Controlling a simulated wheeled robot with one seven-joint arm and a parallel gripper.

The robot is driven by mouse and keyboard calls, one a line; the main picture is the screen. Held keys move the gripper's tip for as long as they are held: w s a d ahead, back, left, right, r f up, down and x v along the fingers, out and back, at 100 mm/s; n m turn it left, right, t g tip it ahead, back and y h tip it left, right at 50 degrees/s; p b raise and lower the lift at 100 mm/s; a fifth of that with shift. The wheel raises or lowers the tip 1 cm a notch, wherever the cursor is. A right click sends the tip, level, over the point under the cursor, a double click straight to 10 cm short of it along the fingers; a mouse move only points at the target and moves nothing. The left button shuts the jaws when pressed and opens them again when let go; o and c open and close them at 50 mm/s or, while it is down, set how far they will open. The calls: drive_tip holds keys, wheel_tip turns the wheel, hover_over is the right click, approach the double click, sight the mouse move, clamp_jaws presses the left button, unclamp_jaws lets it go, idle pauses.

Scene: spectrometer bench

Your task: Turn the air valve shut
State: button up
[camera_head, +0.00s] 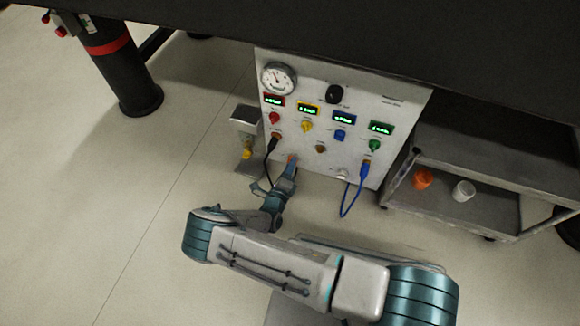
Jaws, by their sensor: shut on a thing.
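A pale upright panel (347,119) carries a round gauge (279,79), a black knob (334,94) and several small displays. Below the displays are a red knob (274,118), a yellow knob (307,126), a blue knob (340,135) and a green knob (374,145). I cannot tell which control is the air valve. My gripper (290,163) is at the panel's lower left edge, below the red and yellow knobs. It is shut on a small orange part there, mostly hidden by the fingers.
A black cable (267,166) hangs close left of my gripper. A blue cable (352,197) loops from the panel's lower right. A grey cart (470,180) with orange and white cups stands at right. A dark table (400,45) overhangs the panel.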

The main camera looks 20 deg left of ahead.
drive_tip(key=shift+d+n, duration=0.1)
drive_tip(key=shift+n, duration=1.5)
drive_tip(key=shift+f, duration=0.1)
drive_tip(key=o, duration=1)
drive_tip(key=shift+s, duration=0.15)
drive_tip(key=s+p, duration=0.1)
drive_tip(key=s, duration=0.3)
drive_tip(key=s+p, duration=0.1)
drive_tip(key=s, duration=0.4)
drive_tip(key=s+a+p, duration=0.1)
drive_tip(key=s, duration=0.3)
drive_tip(key=shift+s+a+p, duration=0.1)
drive_tip(key=shift+s+p, duration=0.2)
drive_tip(key=shift+p, duration=0.05)
